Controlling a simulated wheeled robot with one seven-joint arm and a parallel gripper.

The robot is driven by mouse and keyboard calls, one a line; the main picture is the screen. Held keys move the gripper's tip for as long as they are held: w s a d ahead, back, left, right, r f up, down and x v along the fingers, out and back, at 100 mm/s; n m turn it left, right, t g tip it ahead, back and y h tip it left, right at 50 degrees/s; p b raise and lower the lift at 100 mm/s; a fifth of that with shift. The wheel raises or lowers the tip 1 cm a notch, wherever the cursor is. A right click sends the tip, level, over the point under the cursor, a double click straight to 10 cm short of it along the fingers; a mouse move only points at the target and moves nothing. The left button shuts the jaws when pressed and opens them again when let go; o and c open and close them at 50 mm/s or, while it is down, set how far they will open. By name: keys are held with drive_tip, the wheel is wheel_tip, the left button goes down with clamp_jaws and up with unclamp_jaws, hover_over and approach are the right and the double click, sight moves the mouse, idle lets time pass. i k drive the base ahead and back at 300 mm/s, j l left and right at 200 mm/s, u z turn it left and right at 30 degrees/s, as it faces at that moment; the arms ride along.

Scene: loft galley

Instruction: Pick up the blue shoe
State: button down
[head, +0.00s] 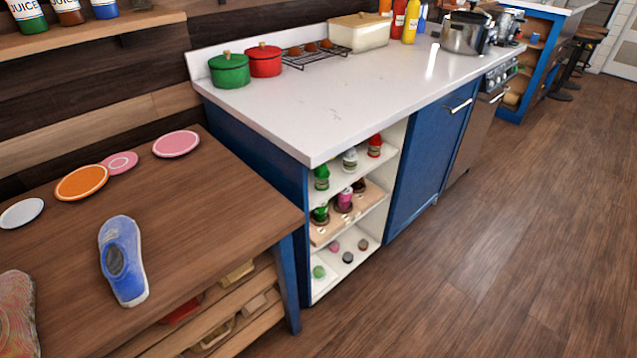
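The blue shoe (136,278) lies on the brown wooden table (216,206) at the lower left of the head view. It is a low shoe with a white sole edge and a dark opening, and its long side runs roughly from the back of the table toward the front. Nothing touches it. My gripper is not in view.
Several plates, including an orange one (82,183) and a pink one (176,144), lie behind the shoe. A reddish patterned object (17,312) is at the lower left edge. A white counter (330,108) stands right of the table. Wooden floor (480,270) is clear at right.

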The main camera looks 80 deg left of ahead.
sight(119, 244)
drive_tip(key=u, duration=3.55)
drive_tip(key=i+l+u, duration=0.15)
drive_tip(key=l, duration=0.35)
drive_tip(key=l+u, duration=0.15)
drive_tip(key=l, duration=0.35)
drive_tip(key=u, duration=1.3)
